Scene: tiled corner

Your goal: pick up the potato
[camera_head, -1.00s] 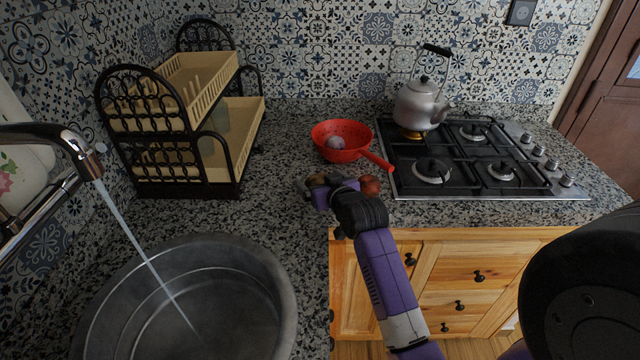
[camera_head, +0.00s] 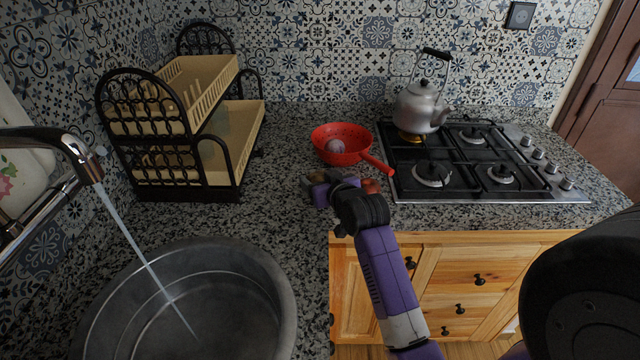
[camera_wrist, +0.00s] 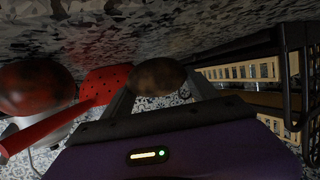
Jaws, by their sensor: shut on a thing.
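The brown potato (camera_wrist: 157,77) sits between the two fingers of my gripper (camera_wrist: 160,84) in the wrist view, and the fingers are shut on it. In the head view my gripper (camera_head: 316,184) is over the counter, in front of the red colander, and mostly hides the potato. I cannot tell whether the potato still touches the counter.
A red colander (camera_head: 352,158) holds a pale purple round thing (camera_head: 335,146). A red round fruit or vegetable (camera_head: 370,186) is just right of my gripper. The stove (camera_head: 470,160) with a kettle (camera_head: 418,104) is at right, a dish rack (camera_head: 240,150) at left, a sink (camera_head: 262,268) in front left.

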